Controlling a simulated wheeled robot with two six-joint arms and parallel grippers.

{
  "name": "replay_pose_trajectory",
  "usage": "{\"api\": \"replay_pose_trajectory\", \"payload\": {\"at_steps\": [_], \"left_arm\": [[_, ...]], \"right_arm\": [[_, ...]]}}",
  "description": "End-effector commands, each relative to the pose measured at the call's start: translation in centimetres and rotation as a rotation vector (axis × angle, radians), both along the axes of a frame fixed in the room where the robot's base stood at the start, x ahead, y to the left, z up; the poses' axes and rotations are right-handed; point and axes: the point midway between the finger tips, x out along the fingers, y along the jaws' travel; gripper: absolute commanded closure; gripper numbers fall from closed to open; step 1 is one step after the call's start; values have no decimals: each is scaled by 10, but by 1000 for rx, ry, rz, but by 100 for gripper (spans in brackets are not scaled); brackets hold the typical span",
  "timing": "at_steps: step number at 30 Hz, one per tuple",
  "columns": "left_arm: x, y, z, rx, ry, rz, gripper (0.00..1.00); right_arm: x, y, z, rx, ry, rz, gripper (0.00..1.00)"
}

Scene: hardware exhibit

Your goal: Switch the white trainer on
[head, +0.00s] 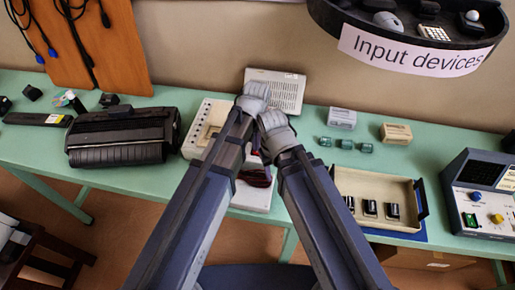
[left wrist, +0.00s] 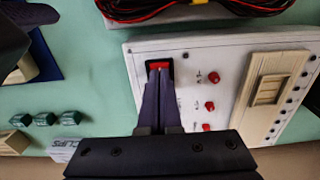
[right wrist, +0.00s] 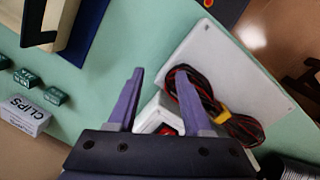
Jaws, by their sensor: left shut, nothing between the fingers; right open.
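The white trainer (head: 193,130) lies on the green bench, partly hidden by my arms in the head view. In the left wrist view its white panel (left wrist: 235,75) carries a red rocker switch (left wrist: 160,66) in a black frame near one corner. My left gripper (left wrist: 159,78) is shut and empty, with its fingertips at the rocker's edge; I cannot tell whether they touch. My right gripper (right wrist: 160,82) is open and empty above the bench. A white corner with a red part (right wrist: 167,130) shows between its fingers. Both fingertips are hidden in the head view.
A red and black cable bundle (right wrist: 215,108) lies on a white box (right wrist: 235,70) beside the trainer. A shallow cream tray (head: 375,180), small green blocks (head: 346,144) and a CLIPS box (right wrist: 25,112) stand to the right in the head view. A black printer-like machine (head: 120,135) stands left.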

Motion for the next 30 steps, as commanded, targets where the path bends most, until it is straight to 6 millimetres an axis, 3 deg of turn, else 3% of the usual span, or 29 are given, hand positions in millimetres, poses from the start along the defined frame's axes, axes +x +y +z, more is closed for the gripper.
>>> {"api": "replay_pose_trajectory", "payload": {"at_steps": [30], "left_arm": [[0, 0, -13, 0, 0, 0, 100]], "right_arm": [[0, 0, -13, 0, 0, 0, 50]]}}
